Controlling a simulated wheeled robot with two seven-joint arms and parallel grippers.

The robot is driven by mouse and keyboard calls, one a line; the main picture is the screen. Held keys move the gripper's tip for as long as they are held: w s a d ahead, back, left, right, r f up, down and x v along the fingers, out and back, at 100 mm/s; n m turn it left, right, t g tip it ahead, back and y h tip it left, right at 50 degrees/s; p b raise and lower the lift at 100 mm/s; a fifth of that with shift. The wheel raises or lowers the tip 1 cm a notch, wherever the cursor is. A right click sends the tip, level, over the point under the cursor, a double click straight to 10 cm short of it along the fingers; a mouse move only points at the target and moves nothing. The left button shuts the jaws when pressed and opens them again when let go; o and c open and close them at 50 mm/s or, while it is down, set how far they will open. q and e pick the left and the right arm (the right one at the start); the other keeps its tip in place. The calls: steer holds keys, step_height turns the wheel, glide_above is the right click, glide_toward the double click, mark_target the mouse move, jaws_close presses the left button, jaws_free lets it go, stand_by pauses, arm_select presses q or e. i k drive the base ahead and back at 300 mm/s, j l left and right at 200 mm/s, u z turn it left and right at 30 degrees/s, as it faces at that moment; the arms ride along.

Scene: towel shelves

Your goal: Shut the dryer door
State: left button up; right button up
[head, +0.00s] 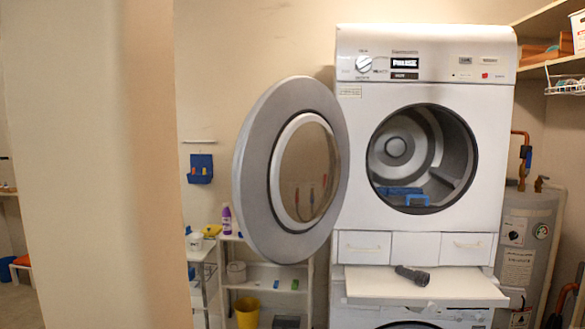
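The white dryer (425,60) stands right of centre, on top of another white machine. Its round grey door (252,170) hangs wide open to the left of the opening, hinged on the opening's left side. The drum (396,146) is in plain view, and something blue (400,191) lies at its bottom front. Neither of my grippers shows in the head view.
A pull-out board (380,287) below the dryer carries a dark object (412,275). A wall edge (95,170) fills the left. White shelves with a yellow bin (247,312) stand behind the door. A water heater (518,250) stands at right.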

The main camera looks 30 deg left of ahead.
mark_target(271, 239)
steer(key=k+j+z, duration=0.3)
steer(key=k+j, duration=0.65)
steer(key=j+z, duration=0.15)
steer(key=j, duration=0.9)
steer(key=k+j+z, duration=0.15)
steer(key=j, duration=0.95)
steer(key=i+j, duration=0.1)
steer(key=j, duration=0.65)
steer(key=i+j, duration=0.15)
steer(key=j, duration=0.2)
